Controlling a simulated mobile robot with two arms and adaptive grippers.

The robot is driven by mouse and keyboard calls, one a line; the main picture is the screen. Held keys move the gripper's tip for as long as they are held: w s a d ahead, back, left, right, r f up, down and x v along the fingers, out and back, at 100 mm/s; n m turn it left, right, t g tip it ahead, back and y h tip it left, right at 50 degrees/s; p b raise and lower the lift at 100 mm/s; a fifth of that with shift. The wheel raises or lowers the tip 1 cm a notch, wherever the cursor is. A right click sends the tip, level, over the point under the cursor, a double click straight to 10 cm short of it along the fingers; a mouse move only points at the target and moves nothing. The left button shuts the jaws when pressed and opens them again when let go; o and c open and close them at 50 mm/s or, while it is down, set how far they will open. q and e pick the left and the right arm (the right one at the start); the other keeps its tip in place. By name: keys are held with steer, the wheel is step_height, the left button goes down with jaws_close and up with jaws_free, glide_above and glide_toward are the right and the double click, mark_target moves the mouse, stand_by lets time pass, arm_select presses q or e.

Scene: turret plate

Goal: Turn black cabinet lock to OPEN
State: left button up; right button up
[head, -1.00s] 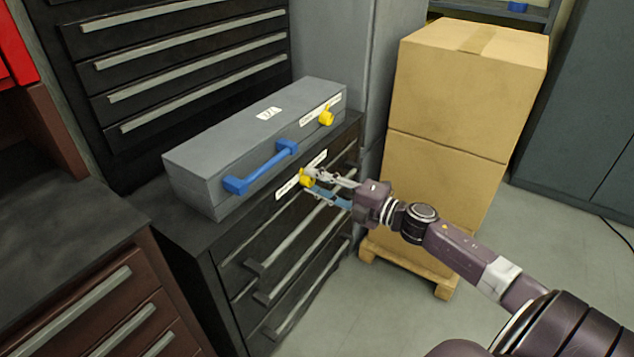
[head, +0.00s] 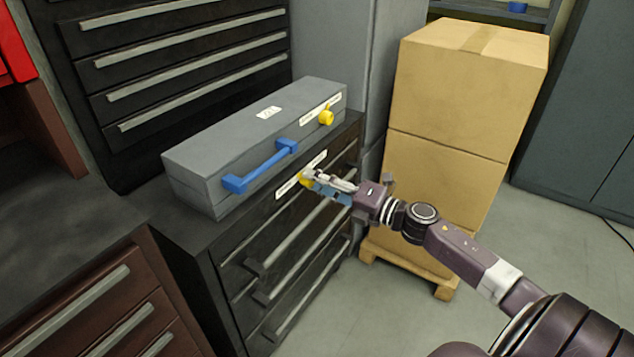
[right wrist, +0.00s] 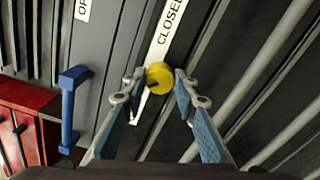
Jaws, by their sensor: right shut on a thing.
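The black cabinet (head: 222,250) stands below the grey case. Its yellow lock knob (head: 305,180) is on the upper front face, between white label strips. It also shows in the right wrist view (right wrist: 158,78), beside a label (right wrist: 168,30) reading CLOSED. My right gripper (head: 312,180) is shut on the yellow knob, with one finger at each side of it. The fingers partly hide the knob in the head view. My left gripper is not in view.
A grey case (head: 225,130) with a blue handle (head: 260,167) and its own yellow knob (head: 326,118) lies on the cabinet. Stacked cardboard boxes (head: 450,130) stand behind my right arm. Bare floor (head: 545,240) lies to the right.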

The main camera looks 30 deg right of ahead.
steer(key=shift+f, duration=0.1)
steer(key=o, duration=1.1)
steer(key=shift+o, duration=0.2)
steer(key=shift+s, duration=0.1)
steer(key=v, duration=1.2)
